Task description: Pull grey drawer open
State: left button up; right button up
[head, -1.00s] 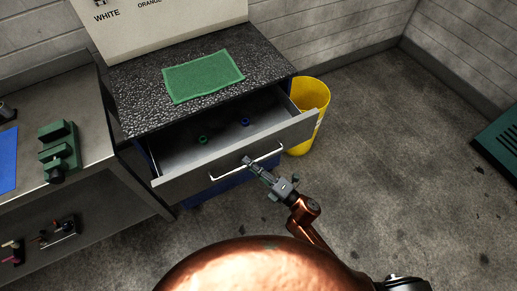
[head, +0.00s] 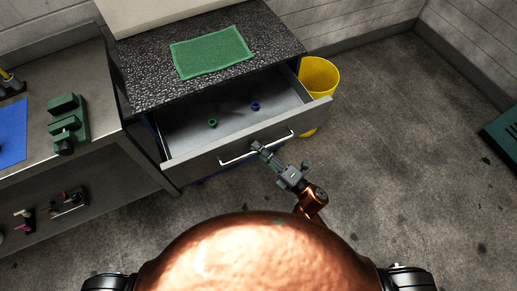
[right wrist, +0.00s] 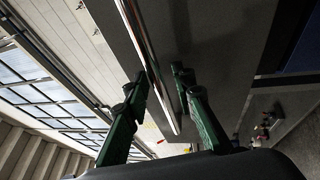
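The grey drawer (head: 200,163) is pulled well out of the cabinet under a dark speckled top. Its inside shows, with a green ring (head: 212,124) and a blue ring (head: 255,106) on its floor. A pale bar handle (head: 235,159) runs across its front. My right gripper (head: 258,147) is at the middle of the handle. My left gripper is not in view.
A green cloth (head: 211,52) lies on the cabinet top (head: 150,85). A yellow bin (head: 320,75) stands right of the drawer. A metal bench (head: 105,130) with a green fixture (head: 67,125) and a blue mat (head: 12,133) stands left.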

jog(key=shift+s+d, duration=0.1)
jog(key=v, duration=1.1)
jog(key=shift+s+d, duration=0.25)
jog(key=shift+d, duration=0.05)
jog(key=shift+f, duration=0.1)
